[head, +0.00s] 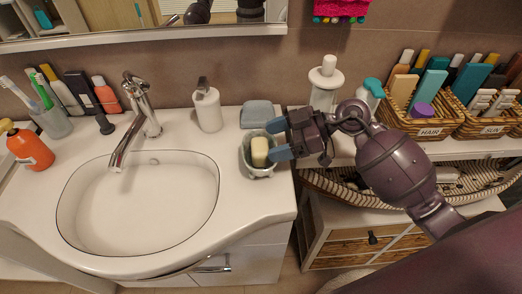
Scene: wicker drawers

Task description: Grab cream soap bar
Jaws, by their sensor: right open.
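The cream soap bar (260,151) sits in a small round, glassy grey dish (246,168) on the right end of the white sink counter. My right gripper (275,140) comes in from the right, at the dish's right rim. Its two blue-grey fingertips are apart with nothing between them, one beyond the dish and one close to the right side of the soap. I cannot tell whether that finger touches the soap or the dish. My left gripper is not in view.
A grey rounded block (256,114) lies behind the dish. A white soap dispenser (208,110) and the faucet (142,112) stand farther left, by the basin (135,205). Wicker baskets of bottles, one labelled HAIR (430,131), stand at right.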

